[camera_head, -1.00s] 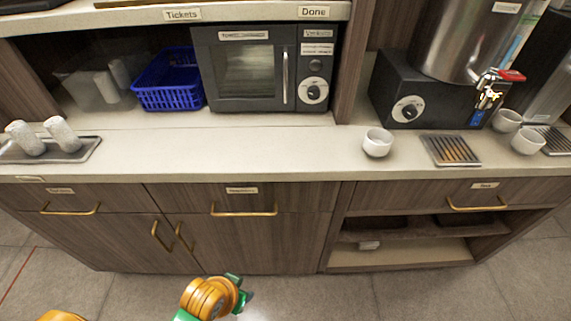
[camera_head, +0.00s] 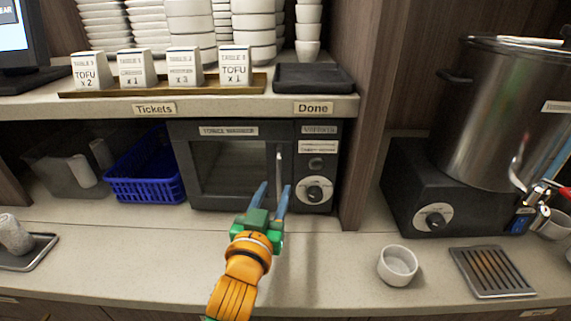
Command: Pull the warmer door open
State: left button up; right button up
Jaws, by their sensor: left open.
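The warmer (camera_head: 215,202) is a dark box with a window, standing on the counter under the shelf. Its door (camera_head: 228,165) is shut. A silver vertical handle (camera_head: 279,160) runs down the door's right side, left of a panel with a white dial (camera_head: 315,192). My left gripper (camera_head: 274,190) reaches up from below with its blue fingers apart. The fingertips are in front of the handle's lower end, one to each side of it in the picture. I cannot tell whether they touch it. The gripper is empty. My right gripper is not in view.
A blue basket (camera_head: 147,177) stands left of the warmer. A wooden post (camera_head: 366,130) stands to its right, then a large steel urn (camera_head: 495,110) on a black base. A white cup (camera_head: 397,265) and a slatted drip tray (camera_head: 492,271) are on the counter. Ticket cards line the shelf above.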

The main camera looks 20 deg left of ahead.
aim_at(279, 179)
pick_arm(q)
jog(key=shift+w+r+p, duration=0.35)
jog(key=shift+w+r, duration=0.35)
jog(key=shift+w, duration=0.3)
jog(key=shift+w+a+f, duration=0.1)
jog(key=shift+w+f, duration=0.05)
jog(key=shift+w, duration=0.4)
jog(key=shift+w+a+f, duration=0.1)
jog(key=shift+w+f, duration=0.05)
jog(key=shift+w, duration=0.4)
jog(key=shift+w+f, duration=0.15)
jog(key=shift+w, duration=0.2)
jog(key=shift+s+d, duration=0.1)
jog(key=shift+s, duration=0.15)
jog(key=shift+c, duration=1.1)
grip_shut()
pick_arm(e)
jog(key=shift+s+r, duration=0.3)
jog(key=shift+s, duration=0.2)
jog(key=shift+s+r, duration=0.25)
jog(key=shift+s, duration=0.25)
